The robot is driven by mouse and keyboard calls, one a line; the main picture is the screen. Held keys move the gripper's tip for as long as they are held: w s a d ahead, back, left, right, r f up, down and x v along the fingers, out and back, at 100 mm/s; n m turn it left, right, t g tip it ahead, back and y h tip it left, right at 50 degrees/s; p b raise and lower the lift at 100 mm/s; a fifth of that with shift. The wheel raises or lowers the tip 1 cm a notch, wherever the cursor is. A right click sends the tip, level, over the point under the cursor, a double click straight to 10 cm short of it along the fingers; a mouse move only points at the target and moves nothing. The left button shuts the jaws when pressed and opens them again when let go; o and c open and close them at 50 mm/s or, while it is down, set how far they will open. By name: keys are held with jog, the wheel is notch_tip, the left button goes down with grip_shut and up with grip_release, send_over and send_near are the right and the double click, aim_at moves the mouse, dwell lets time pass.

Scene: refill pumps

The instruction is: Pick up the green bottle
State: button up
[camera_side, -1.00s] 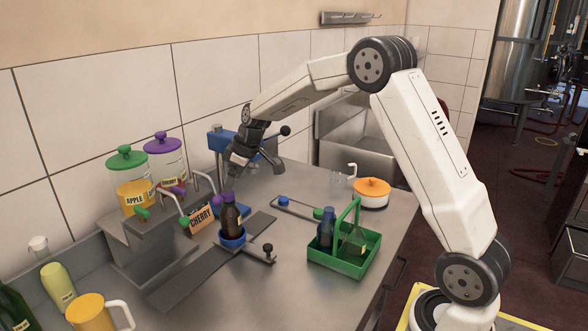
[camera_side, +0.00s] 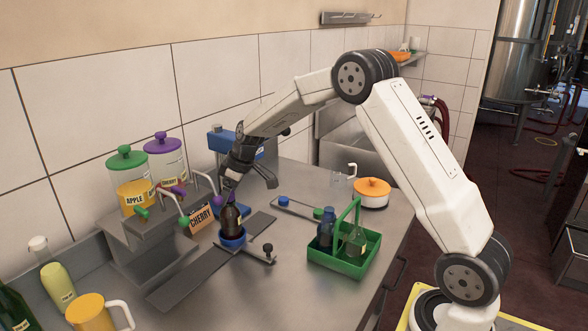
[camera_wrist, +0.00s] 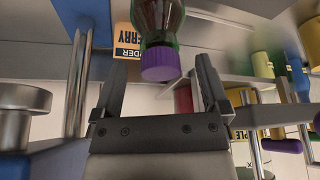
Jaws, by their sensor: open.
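A dark bottle with a purple cap (camera_side: 231,217) stands upright in a blue round holder (camera_side: 232,243) on the counter. In the wrist view its glass looks green, and its purple cap (camera_wrist: 160,64) shows between my finger tips. My gripper (camera_side: 229,186) is open and right at the top of this bottle, with nothing held. Whether a finger touches the cap I cannot tell. A green-tinted clear bottle (camera_side: 355,244) stands in the green carrier (camera_side: 345,268). A dark green bottle (camera_side: 14,311) is cut off at the lower left edge.
A dark blue-capped bottle (camera_side: 325,228) shares the carrier. An orange-lidded pot (camera_side: 372,192) stands right.

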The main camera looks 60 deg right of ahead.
aim_at(230, 217)
jog(key=shift+x, duration=1.7)
jog(key=c, duration=1.3)
jog(key=shift+s+f, duration=0.15)
